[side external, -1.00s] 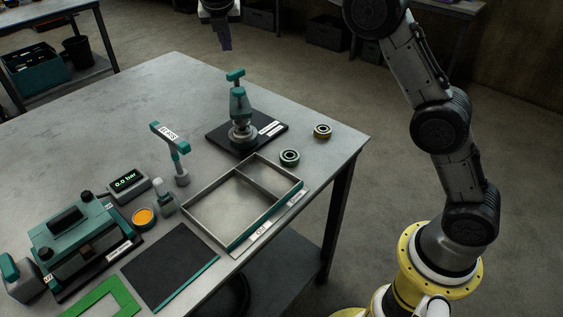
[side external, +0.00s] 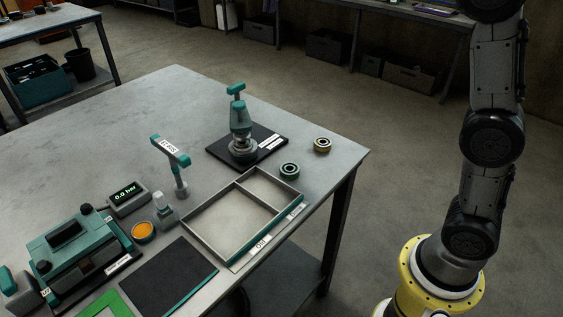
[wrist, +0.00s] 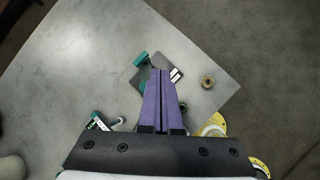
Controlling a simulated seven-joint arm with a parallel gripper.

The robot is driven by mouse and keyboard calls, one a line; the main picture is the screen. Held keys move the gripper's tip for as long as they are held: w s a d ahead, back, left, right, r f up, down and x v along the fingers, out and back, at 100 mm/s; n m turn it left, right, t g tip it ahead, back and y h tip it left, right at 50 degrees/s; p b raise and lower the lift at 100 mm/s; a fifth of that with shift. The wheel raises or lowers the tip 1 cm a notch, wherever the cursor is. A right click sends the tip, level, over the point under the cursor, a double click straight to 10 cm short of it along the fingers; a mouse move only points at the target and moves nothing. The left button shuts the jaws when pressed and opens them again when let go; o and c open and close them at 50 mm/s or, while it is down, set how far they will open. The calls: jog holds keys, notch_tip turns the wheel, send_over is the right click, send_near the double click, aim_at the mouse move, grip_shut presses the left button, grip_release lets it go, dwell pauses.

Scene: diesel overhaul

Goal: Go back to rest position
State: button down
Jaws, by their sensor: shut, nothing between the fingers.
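My gripper (wrist: 160,75) shows in the wrist view as two purple fingers pressed together, with nothing between them. It points down from well above the table (wrist: 60,70) and covers part of the black base plate of the teal press tool. In the side external view my gripper is out of frame; my arm stands upright at the right, clear of the table (side external: 120,125).
The teal press tool (side external: 240,130) stands on a black plate. Two bearing rings, one green-edged (side external: 289,170) and one brass-coloured (side external: 322,145), lie near the table edge. A divided tray (side external: 225,235), a T-handled tool (side external: 170,152) and a teal vise-like fixture (side external: 75,245) are in front.

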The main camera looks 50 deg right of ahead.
jog(key=s+f+m+y, duration=0.15)
jog(key=s+m, duration=0.35)
jog(key=s, duration=0.6)
jog(key=s+f+m+y, duration=0.1)
jog(key=s+f+m, duration=0.3)
jog(key=s, duration=0.7)
jog(key=s+a+f+m+y, duration=0.1)
jog(key=s+a+f+m, duration=0.2)
jog(key=s+f+m, duration=0.7)
jog(key=shift+s+a+f+m+y, duration=0.2)
jog(key=shift+f+m+y, duration=0.15)
jog(key=shift+f+m, duration=2.35)
